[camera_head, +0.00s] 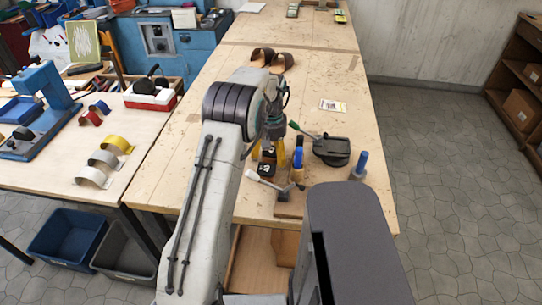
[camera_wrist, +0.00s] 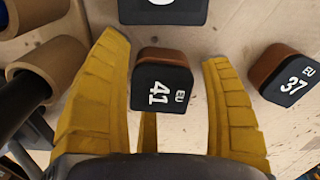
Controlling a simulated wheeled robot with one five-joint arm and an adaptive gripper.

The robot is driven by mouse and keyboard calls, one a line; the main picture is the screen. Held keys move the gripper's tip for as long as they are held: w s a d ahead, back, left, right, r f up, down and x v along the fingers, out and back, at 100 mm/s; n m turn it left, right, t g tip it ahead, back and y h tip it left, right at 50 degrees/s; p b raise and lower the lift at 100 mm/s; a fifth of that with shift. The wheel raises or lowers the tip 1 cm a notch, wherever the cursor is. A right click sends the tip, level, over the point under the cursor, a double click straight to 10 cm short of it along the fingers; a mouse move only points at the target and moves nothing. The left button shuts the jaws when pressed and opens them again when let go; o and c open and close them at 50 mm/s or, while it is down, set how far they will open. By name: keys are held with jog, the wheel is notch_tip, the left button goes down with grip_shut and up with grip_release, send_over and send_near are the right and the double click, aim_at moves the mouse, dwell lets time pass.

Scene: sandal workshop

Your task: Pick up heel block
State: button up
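A heel block (camera_wrist: 162,82), brown with a black face marked EU 41, lies between the two yellow fingers of my gripper (camera_wrist: 165,50) in the wrist view. The fingers are open, with a gap on each side of the block. A similar block marked EU 37 (camera_wrist: 287,75) lies outside the right finger. A third dark block (camera_wrist: 162,10) is cut off at the top edge. In the head view my gripper (camera_head: 267,153) is low over the bench, partly hidden by my arm, and a dark block (camera_head: 267,168) shows at its fingers.
On the wooden bench (camera_head: 200,120), a dark device with a green lever (camera_head: 330,150) and blue-handled tools (camera_head: 297,160) stand right of my gripper. Brown cylindrical rolls (camera_wrist: 55,68) lie at the wrist view's left. Sandals (camera_head: 272,60) and a card (camera_head: 333,105) lie farther back.

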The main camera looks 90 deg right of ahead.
jog(key=c, duration=1.1)
